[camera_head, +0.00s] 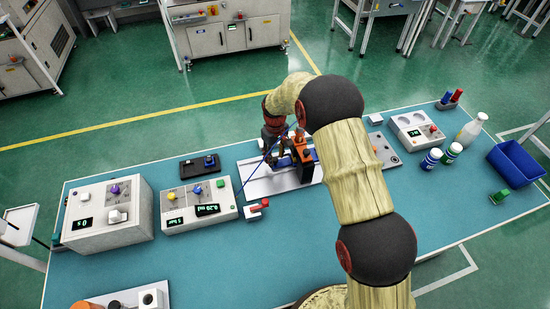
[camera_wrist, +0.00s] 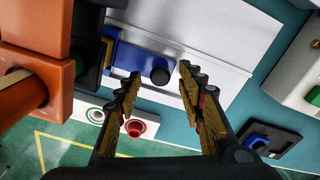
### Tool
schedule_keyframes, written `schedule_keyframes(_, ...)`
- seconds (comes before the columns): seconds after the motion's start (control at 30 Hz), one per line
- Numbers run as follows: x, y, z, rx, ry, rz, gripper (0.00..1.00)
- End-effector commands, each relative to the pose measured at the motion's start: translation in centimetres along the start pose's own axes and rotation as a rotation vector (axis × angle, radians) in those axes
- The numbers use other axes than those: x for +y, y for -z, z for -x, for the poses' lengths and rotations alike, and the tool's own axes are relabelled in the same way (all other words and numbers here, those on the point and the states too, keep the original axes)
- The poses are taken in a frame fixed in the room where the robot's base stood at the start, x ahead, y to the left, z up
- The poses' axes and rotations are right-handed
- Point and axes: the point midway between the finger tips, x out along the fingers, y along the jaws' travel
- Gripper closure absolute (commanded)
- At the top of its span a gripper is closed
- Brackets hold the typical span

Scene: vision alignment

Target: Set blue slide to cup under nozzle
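The blue slide (camera_wrist: 133,64) with a round black knob (camera_wrist: 160,75) sits on a pale metal plate (camera_wrist: 225,45) in the wrist view. My gripper (camera_wrist: 161,77) is open, its two fingers apart on either side of the knob in the picture. I cannot tell whether they touch it. In the head view the blue slide (camera_head: 284,162) is partly hidden by my gripper (camera_head: 279,150). The orange and black nozzle fixture (camera_head: 302,151) stands just right of it. The orange part (camera_wrist: 45,40) fills the left of the wrist view. I cannot make out the cup or nozzle tip.
A black tray (camera_head: 200,167) lies behind that box. Bottles (camera_head: 472,130) and a blue bin (camera_head: 515,164) are far right. The front middle of the table (camera_head: 230,260) is clear.

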Motion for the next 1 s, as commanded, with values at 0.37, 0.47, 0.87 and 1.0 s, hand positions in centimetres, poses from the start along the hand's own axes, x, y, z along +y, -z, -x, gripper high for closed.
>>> schedule_keyframes(0.37, 0.0, 0.0, -0.73, 0.0, 0.0, 0.0, 0.61)
schedule_keyframes(0.47, 0.0, -0.01, -0.72, 0.0, 0.0, -0.001, 0.66)
schedule_keyframes(0.87, -0.01, -0.01, -0.72, 0.0, 0.0, 0.0, 0.89)
schedule_keyframes(1.0, -0.01, -0.01, -0.71, 0.0, 0.0, 0.0, 0.97)
